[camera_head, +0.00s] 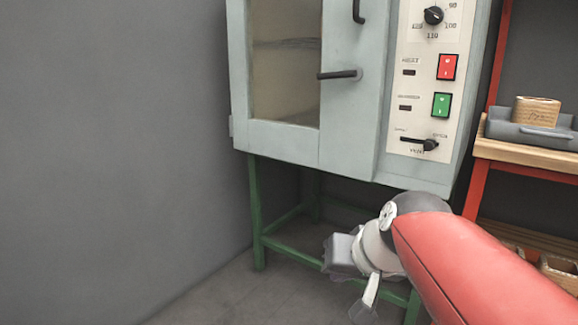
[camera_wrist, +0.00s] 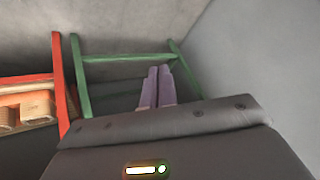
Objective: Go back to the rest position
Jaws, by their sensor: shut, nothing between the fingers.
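My gripper (camera_head: 364,308) hangs low in front of the oven's green stand in the head view, at the end of my red arm. In the wrist view its two fingers (camera_wrist: 159,72) lie side by side, shut, with nothing held between them. The gripper is below the grey-green oven (camera_head: 350,120) and apart from its door. The oven door (camera_head: 340,130) looks closed, with a black handle and a window.
The oven's green stand (camera_head: 257,215) is right behind my gripper; it also shows in the wrist view (camera_wrist: 82,80). A red-framed shelf (camera_head: 476,190) at right holds a grey tray (camera_head: 545,138) with a coil (camera_head: 536,110). Floor at lower left is clear, beside a grey wall.

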